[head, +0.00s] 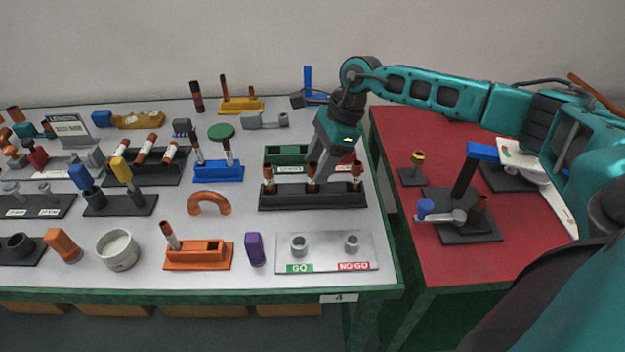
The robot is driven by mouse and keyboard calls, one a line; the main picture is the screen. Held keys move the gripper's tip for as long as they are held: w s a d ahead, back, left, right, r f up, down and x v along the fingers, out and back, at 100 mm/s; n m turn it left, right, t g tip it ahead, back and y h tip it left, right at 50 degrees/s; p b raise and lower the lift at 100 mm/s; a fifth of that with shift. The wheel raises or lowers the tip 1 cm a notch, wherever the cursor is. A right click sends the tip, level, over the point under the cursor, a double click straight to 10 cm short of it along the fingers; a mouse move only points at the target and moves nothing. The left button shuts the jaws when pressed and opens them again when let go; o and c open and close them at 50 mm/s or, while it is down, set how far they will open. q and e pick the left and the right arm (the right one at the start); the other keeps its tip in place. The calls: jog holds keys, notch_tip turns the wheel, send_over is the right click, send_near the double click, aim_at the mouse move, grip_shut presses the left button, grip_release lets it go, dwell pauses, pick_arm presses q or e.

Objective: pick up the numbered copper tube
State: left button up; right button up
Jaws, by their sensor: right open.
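A black rack (335,201) near the right end of the grey table holds three upright copper tubes: a left one (268,178), a middle one (312,184) and a right one (356,177). Any numbers on them are too small to read. My right gripper (320,170) is open and points down over the rack, at the middle tube. Its fingers partly cover that tube's upper end. I cannot tell whether the fingers are around it or just behind it. My left gripper is not in view.
Behind the rack is a green bin (286,153), with a red bin (347,158) partly hidden by my gripper. A GO/NO-GO plate (325,254) lies in front. A red table (400,135) with fixtures stands to the right, past a gap. Other racks crowd the left.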

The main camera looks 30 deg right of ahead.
aim_at(312, 173)
jog(key=x, duration=0.3)
jog(key=shift+w+a+f, duration=0.1)
jog(key=shift+a+f, duration=0.05)
jog(key=shift+f, duration=0.05)
jog(key=c, duration=0.9)
